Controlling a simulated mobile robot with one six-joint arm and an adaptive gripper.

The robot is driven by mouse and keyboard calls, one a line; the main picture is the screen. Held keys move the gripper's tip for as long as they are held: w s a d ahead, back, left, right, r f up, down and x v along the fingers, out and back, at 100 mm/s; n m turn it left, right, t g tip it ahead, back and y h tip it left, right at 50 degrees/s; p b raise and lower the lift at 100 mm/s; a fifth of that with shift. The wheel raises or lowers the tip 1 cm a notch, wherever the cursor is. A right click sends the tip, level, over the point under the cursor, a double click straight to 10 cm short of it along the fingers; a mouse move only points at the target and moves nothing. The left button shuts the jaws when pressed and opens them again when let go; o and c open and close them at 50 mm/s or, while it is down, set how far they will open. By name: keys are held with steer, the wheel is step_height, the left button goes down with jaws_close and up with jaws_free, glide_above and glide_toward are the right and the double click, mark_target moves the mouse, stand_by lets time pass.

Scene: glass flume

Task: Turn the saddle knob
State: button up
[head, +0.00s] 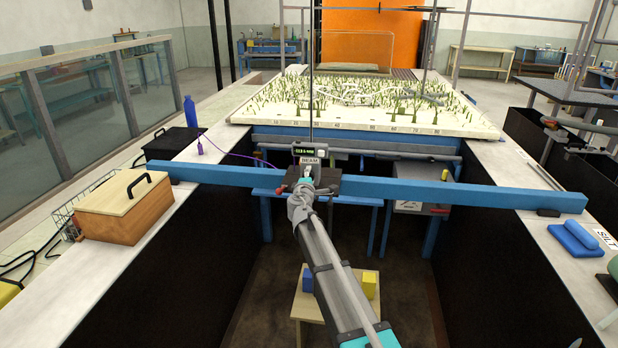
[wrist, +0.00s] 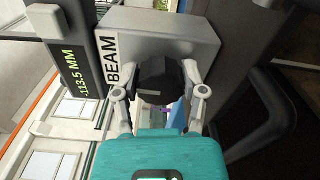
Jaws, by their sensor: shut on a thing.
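The saddle (head: 327,183) is a dark block on a long blue beam (head: 450,191) that spans the flume. A grey housing (wrist: 190,38) with a white BEAM label (wrist: 111,62) shows in the wrist view. Beside it, a green-digit readout (wrist: 87,72) seems to show -113.5 MM. The saddle knob (wrist: 160,84) is dark and round, with a pale mark on its face. My gripper (wrist: 160,76) is shut on the knob, one finger on each side. In the head view my gripper (head: 303,190) hides the knob.
A planted model bed (head: 350,104) lies beyond the beam. A wooden box (head: 125,207) and a blue bottle (head: 190,112) stand on the left ledge. Blue pads (head: 575,238) lie on the right ledge. A small table with blue and yellow blocks (head: 369,284) stands below.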

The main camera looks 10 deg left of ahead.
steer(key=shift+m, duration=1.6)
steer(key=o, duration=1.2)
steer(key=shift+c, duration=0.2)
steer(key=s, duration=1.2)
